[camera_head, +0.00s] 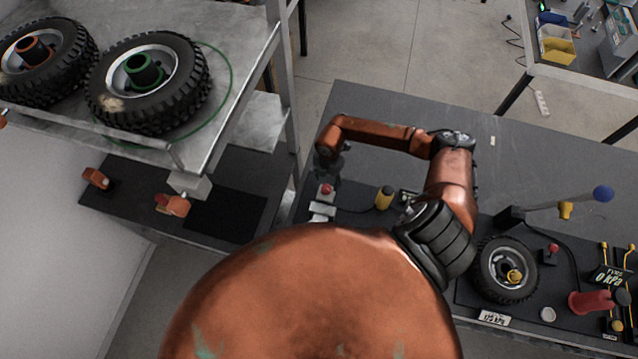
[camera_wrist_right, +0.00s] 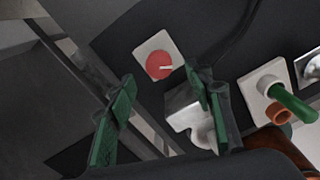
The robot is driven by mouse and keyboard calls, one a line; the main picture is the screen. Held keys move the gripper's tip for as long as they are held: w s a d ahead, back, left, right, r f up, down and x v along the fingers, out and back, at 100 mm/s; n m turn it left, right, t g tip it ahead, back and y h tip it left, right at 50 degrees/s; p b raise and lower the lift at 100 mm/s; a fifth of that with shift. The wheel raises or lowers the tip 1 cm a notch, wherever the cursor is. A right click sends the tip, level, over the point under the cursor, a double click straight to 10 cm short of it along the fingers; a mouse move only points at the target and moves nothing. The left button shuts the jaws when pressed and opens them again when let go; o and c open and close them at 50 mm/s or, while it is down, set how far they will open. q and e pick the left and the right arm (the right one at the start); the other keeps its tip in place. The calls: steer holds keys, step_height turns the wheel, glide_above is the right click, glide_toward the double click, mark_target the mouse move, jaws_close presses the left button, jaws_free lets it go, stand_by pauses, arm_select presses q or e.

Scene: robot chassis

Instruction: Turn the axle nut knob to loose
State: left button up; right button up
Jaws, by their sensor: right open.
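A round red knob with a white pointer line on a white square plate (camera_wrist_right: 158,66) is in the right wrist view; I take it as the axle nut knob, but no label is readable. The red knob (camera_head: 326,189) also shows in the head view near the bench's left end. My right gripper (camera_head: 328,158) is above it, partly hidden by its own arm. In the wrist view its green-padded fingers (camera_wrist_right: 160,82) are apart, with the knob beyond the gap and nothing between them. My left gripper is not in view.
A metal block (camera_wrist_right: 188,112) and a plate with a green lever (camera_wrist_right: 293,103) are close to the knob. A mounted wheel (camera_head: 505,270), red handle (camera_head: 590,301) and blue-tipped lever (camera_head: 602,194) are on the right. A rack with two tyres (camera_head: 150,82) stands left.

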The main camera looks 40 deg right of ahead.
mark_target(327, 188)
steer(key=f, duration=0.5)
steer(key=shift+w+a+p, duration=0.1)
steer(key=shift+a+p, duration=0.1)
steer(key=shift+p, duration=0.2)
steer(key=shift+f, duration=0.45)
steer(key=c, duration=1.1)
